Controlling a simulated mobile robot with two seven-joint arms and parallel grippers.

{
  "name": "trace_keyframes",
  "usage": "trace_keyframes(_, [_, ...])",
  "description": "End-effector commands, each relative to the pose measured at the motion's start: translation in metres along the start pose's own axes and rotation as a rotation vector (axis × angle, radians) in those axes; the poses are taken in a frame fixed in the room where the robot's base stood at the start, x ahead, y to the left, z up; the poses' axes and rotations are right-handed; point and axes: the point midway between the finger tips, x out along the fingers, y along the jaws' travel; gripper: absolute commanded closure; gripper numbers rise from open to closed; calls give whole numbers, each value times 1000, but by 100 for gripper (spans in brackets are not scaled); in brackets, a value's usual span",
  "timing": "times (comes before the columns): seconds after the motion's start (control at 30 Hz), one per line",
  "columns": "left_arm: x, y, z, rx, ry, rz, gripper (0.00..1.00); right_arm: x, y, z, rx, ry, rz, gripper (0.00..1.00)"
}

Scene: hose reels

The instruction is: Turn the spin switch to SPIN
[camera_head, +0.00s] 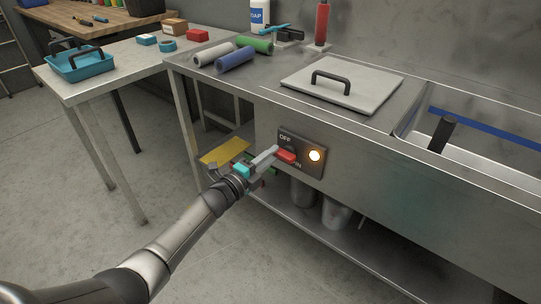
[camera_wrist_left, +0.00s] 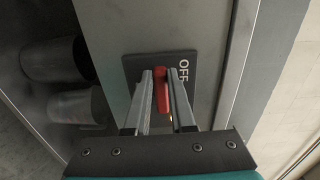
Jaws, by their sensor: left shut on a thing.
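The spin switch is a red lever (camera_head: 288,156) on a dark panel (camera_head: 321,170) on the front of the steel sink bench. "OFF" is printed at the panel's top; the lower label is partly covered, with its ending visible. A round lamp (camera_head: 315,156) right of the lever glows warm. My left gripper (camera_head: 273,154) reaches the panel from the lower left and is shut on the red lever. In the left wrist view the lever (camera_wrist_left: 162,92) stands between the two fingers (camera_wrist_left: 160,80). Its exact setting is hard to tell. My right gripper is not in view.
A grey lid with a black handle (camera_head: 345,92) lies on the bench top (camera_head: 275,92). Metal buckets (camera_head: 337,214) stand on the lower shelf beneath the panel. A side table (camera_head: 110,85) with a teal tray (camera_head: 82,66) stands left. The floor in front is open.

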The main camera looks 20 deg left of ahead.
Motion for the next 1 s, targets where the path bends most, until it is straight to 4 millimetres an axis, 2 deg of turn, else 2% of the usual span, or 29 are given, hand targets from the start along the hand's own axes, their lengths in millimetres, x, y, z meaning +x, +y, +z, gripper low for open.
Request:
trace_keyframes(0.33, [0,1,0,-9,0,1,100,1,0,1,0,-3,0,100])
trace_keyframes(0.37, [0,1,0,-9,0,1,74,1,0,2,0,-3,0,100])
trace_keyframes(0.6, [0,1,0,-6,0,1,48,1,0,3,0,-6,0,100])
trace_keyframes(0.87, [-1,0,0,-4,0,0,48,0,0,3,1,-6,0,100])
trace_keyframes(1.0, [-7,1,0,-5,-1,2,48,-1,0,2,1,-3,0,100])
